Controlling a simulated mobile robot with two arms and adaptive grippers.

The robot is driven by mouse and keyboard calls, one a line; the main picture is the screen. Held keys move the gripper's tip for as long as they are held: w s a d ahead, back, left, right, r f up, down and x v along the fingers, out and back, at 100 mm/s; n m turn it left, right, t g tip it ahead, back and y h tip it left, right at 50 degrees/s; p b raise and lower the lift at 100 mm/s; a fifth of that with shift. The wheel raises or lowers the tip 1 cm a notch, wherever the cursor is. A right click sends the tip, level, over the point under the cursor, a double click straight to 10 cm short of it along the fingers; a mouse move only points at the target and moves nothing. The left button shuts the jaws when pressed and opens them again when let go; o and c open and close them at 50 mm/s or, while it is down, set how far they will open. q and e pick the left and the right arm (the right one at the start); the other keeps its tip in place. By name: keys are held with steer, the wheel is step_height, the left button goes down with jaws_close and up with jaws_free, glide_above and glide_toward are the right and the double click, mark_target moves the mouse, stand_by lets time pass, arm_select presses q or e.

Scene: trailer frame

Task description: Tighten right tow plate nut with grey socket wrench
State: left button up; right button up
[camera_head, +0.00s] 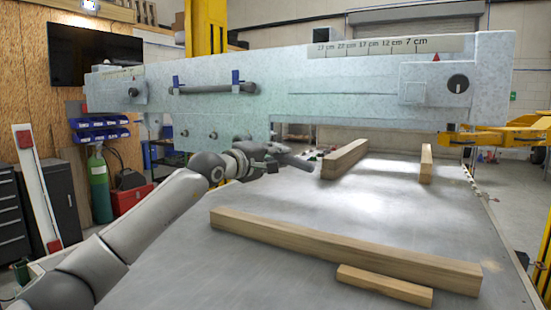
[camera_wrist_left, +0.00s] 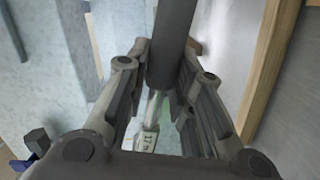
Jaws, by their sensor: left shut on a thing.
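The pale metal trailer frame (camera_head: 330,75) spans the head view above the table. Its lower left plate carries bolt heads or nuts, one at the left (camera_head: 183,133) and one at the right (camera_head: 214,135). My left gripper (camera_head: 268,162) is just below and right of that plate, shut on the dark grey socket wrench (camera_head: 296,161). In the left wrist view the wrench's round bar (camera_wrist_left: 174,40) lies between the fingers, and a small "17" label (camera_wrist_left: 148,142) shows beneath. The wrench's socket end cannot be made out. My right gripper is not in view.
A metal table (camera_head: 320,210) lies below, with a long wooden beam (camera_head: 340,247) and a short block (camera_head: 384,285) in front. More wooden beams (camera_head: 344,158) lie behind. A dark bar (camera_head: 217,89) hangs on blue-marked holders on the frame. The table's middle is clear.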

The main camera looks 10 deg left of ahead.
arm_select(q)
steer(key=shift+r, duration=0.1)
jaws_close()
steer(key=shift+s, duration=0.1)
steer(key=shift+s+a+r+b, duration=0.1)
steer(key=shift+s+r+b, duration=0.05)
steer(key=shift+s+b, duration=0.25)
steer(key=shift+s+a+b, duration=0.2)
steer(key=shift+s+b, duration=0.1)
steer(key=shift+b, duration=0.2)
steer(key=shift+s+a+b, duration=0.1)
steer(key=shift+s+b, duration=0.25)
steer(key=shift+b, duration=0.1)
